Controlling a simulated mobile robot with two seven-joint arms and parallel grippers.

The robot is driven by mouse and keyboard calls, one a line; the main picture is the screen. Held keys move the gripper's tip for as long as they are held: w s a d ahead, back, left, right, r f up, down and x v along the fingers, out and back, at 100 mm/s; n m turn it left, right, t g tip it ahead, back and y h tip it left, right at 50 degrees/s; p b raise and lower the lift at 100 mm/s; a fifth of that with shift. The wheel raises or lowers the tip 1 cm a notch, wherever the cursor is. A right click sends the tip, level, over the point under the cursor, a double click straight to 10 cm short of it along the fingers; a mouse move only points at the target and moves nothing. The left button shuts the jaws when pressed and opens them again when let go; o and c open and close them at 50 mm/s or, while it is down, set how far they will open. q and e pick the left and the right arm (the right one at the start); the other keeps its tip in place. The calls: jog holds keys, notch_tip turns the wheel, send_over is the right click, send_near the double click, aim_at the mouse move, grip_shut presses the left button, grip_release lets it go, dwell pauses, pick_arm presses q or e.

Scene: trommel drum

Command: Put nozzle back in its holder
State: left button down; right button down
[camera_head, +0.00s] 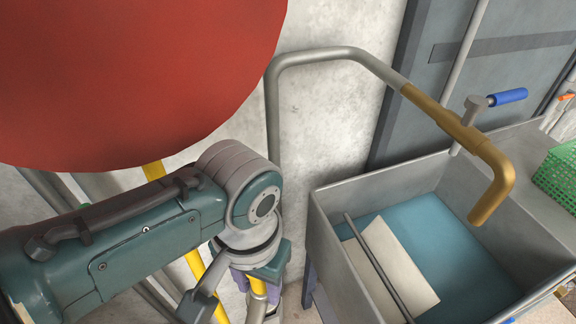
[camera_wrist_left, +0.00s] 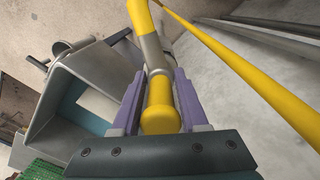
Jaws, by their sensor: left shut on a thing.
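My left gripper (camera_head: 256,283) is low in the middle of the head view, left of the sink. In the left wrist view its purple fingers (camera_wrist_left: 159,76) are shut on the nozzle (camera_wrist_left: 160,118), a yellow tube with a rounded near end and a grey section beyond. Part of the nozzle also shows below the gripper in the head view (camera_head: 257,287). A grey round fitting (camera_wrist_left: 62,48) sits beside the sink in the left wrist view; I cannot tell if it is the holder. My right gripper is not in view.
A grey sink (camera_head: 335,210) with a brass-ended tap (camera_head: 493,185) stands at right. A green basket (camera_head: 560,172) is on its far right. A large red round surface (camera_head: 130,70) hangs above my arm. A yellow pipe (camera_wrist_left: 250,75) runs close beside the gripper.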

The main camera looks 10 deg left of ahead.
pick_arm(q)
jog(key=shift+f+b, duration=0.8)
jog(key=shift+f, duration=0.35)
jog(key=shift+c, duration=1.8)
grip_release()
notch_tip(320, 180, up, 9)
jog(key=p, duration=0.9)
jog(key=shift+r+p, duration=0.1)
jog(key=shift+p, duration=0.3)
